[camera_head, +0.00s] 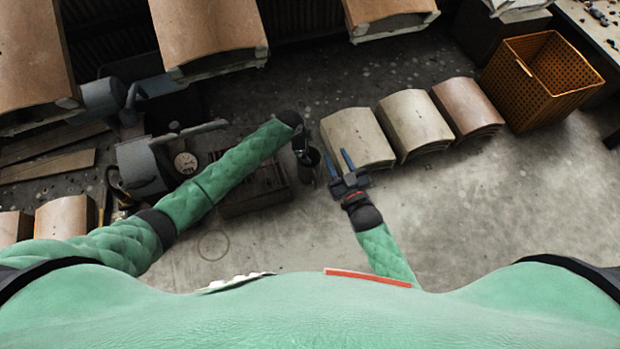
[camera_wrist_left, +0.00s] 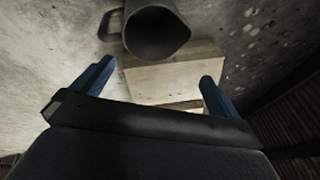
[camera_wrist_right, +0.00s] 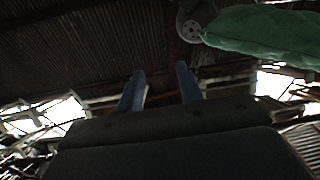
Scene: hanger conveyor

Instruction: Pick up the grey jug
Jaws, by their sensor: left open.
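The dark grey jug (camera_wrist_left: 155,32) shows at the top of the left wrist view, with its open mouth and spout toward the camera and its handle at the left. In the head view the jug (camera_head: 309,160) is small and dark, just below the end of my left arm. My left gripper (camera_wrist_left: 156,72) is open, with the jug ahead of the gap between its fingers; nothing is held. The left fingers are mostly hidden in the head view. My right gripper (camera_head: 338,158) is open and empty, right of the jug, with its fingers apart.
A row of curved tile stacks (camera_head: 357,138) stands right of the jug. An orange basket (camera_head: 545,80) is at the upper right. A dark crate (camera_head: 258,190) lies under my left arm. Grey machinery (camera_head: 140,165) stands at the left. The floor at the lower right is clear.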

